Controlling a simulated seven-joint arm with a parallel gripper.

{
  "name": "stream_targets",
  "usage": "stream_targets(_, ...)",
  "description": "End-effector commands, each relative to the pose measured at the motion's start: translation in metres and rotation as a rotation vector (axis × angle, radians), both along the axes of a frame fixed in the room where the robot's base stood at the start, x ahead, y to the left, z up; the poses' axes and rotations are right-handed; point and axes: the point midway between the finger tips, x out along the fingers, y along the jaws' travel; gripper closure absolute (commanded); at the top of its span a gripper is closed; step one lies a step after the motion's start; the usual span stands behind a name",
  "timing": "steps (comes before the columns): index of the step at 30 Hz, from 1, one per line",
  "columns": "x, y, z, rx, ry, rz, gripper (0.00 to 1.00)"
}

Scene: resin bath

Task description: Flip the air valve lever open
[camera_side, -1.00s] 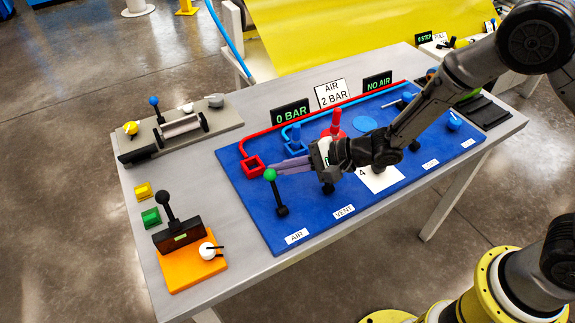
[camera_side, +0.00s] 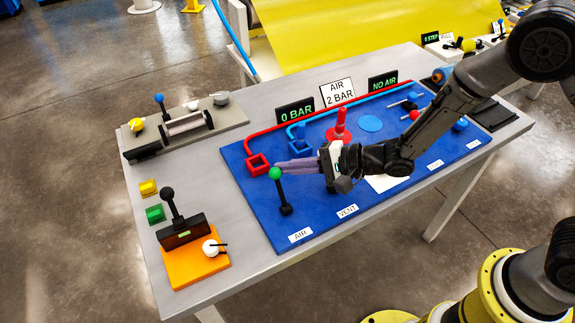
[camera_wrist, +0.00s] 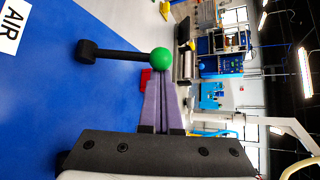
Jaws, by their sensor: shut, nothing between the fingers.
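The air valve lever (camera_side: 280,192) is a black stick with a green ball on top, rising from a black base by the AIR label (camera_side: 300,235) on the blue panel. It stands nearly upright. In the wrist view its green ball (camera_wrist: 162,58) is just past the fingertips. My gripper (camera_side: 281,166) is shut and empty, its purple fingers together and pointing left, level with the ball and right at it. I cannot tell whether the fingertips touch the ball. The fingers also show in the wrist view (camera_wrist: 160,80). A black sign (camera_side: 296,112) reads 0 BAR.
The red square socket (camera_side: 259,164) sits close behind the lever. A red lever (camera_side: 340,124) stands behind my gripper. Left of the blue panel (camera_side: 262,213) are an orange block with a black lever (camera_side: 185,270) and green and yellow buttons. A sign (camera_side: 383,82) reads NO AIR.

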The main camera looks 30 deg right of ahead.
Motion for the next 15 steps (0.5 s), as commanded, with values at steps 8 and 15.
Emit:
stream_targets(8, -0.011, 0.001, 0.004, 0.0, -0.12, 0.002, 1.0)
stream_targets(15, -0.028, 0.001, 0.01, -0.001, -0.328, 0.003, 1.0)
